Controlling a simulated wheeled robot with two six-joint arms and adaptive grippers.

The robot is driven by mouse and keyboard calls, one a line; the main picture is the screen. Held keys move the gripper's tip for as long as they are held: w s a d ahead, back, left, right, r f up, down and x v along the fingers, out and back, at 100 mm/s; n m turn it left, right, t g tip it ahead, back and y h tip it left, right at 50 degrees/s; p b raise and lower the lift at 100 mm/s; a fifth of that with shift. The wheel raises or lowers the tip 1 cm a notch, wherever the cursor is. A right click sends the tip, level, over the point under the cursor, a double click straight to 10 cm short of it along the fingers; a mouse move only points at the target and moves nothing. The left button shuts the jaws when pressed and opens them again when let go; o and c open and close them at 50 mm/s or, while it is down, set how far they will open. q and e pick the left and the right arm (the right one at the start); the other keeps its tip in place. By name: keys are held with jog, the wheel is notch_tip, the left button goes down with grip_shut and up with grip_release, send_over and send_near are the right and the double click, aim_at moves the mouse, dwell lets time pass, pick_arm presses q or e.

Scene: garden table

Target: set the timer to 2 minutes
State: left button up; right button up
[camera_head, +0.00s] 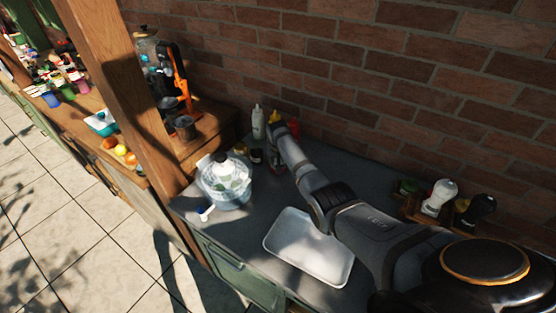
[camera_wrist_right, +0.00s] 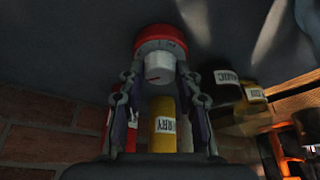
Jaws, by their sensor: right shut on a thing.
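The timer (camera_wrist_right: 153,38) shows in the right wrist view as a round red body with a white knob (camera_wrist_right: 160,68). My right gripper (camera_wrist_right: 158,82) has its two fingers on either side of the white knob and is shut on it. In the head view my right gripper (camera_head: 275,133) is at the back of the grey counter, near the wall, and my arm hides most of what is around it. I cannot make out the timer there. The dial marks are too small to read. My left gripper is in neither view.
A white bottle (camera_head: 257,122) and a yellow bottle (camera_head: 274,117) stand close to the gripper. A clear bowl-like appliance (camera_head: 227,184) and a white tray (camera_head: 292,240) sit on the counter.

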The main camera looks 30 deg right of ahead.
dwell(0.4)
jog(key=o, duration=1.1)
jog(key=shift+o, duration=0.2)
jog(key=v, duration=1.2)
jog(key=shift+w+a, duration=0.1)
